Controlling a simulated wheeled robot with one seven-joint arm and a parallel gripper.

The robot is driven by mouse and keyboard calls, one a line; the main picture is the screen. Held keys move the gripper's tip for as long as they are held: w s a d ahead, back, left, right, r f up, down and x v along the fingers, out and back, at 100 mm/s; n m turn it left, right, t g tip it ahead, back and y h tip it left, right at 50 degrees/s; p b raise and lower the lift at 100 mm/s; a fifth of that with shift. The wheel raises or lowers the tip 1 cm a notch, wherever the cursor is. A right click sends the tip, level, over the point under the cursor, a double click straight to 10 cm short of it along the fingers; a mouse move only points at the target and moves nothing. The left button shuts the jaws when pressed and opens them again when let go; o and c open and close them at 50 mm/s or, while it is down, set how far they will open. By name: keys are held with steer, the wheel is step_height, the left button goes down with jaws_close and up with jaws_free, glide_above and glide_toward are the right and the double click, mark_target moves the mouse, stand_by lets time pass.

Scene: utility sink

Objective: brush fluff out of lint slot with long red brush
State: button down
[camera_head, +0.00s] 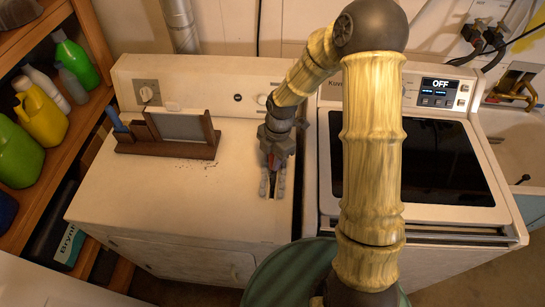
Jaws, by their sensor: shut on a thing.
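My gripper (272,158) points down over the right side of the white dryer top (180,205). It is shut on a red thing, apparently the long red brush (270,161), of which only a small red part shows between the jaws. Just below is a narrow dark lint slot (273,190) near the dryer's right edge. Pale grey shapes lie along both sides of the slot; I cannot tell if they are fluff. The brush's lower end is too small or hidden to make out, so its depth in the slot is unclear.
A wooden rack (165,148) with a grey panel stands on the dryer's left, with dark specks in front. The washer (420,218) with a dark lid adjoins at right. Shelves with bottles (42,118) stand at left. The dryer's front middle is clear.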

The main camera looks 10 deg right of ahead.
steer(key=shift+f+b, duration=1.25)
steer(key=shift+f, duration=0.9)
steer(key=shift+r, duration=0.1)
